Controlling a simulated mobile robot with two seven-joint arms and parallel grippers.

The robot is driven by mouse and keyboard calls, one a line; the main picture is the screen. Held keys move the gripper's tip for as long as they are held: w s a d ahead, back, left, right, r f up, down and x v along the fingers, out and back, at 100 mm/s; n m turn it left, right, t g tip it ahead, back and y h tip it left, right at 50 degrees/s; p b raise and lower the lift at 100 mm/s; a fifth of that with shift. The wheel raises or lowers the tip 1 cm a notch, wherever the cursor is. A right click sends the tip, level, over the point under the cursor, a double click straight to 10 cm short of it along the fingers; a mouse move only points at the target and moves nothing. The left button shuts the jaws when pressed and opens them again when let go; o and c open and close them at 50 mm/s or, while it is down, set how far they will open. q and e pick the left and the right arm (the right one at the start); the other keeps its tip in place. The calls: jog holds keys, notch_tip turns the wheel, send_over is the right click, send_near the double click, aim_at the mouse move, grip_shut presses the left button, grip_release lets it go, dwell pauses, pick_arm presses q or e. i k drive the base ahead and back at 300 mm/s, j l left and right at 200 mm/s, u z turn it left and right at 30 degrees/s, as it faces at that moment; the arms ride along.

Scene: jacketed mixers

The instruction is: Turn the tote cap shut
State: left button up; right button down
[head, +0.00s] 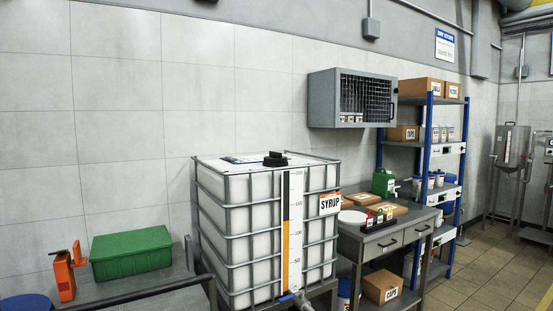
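The white syrup tote (245,225) stands in a grey cage near the middle of the head view, with a SYRUP label (330,203) on its right side. Its black cap (275,159) sits on top near the front edge. From here I cannot tell whether the cap is turned shut or loose. A level strip (292,235) on the tote's front corner is orange in its lower part. Neither of my grippers shows in the head view.
A green crate (131,253) and an orange device (64,275) are on a bench at left. A drawer table (385,242) stands right of the tote, with a blue-framed shelf (429,150) behind it. A wire-fronted wall cabinet (352,98) hangs above. Tiled floor is open at right.

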aim_at(274, 157)
jog(key=i+z, duration=0.2)
jog(key=z, duration=0.2)
jog(key=i+z, duration=0.2)
jog(key=z, duration=0.2)
jog(key=i+z, duration=0.15)
jog(key=z, duration=0.25)
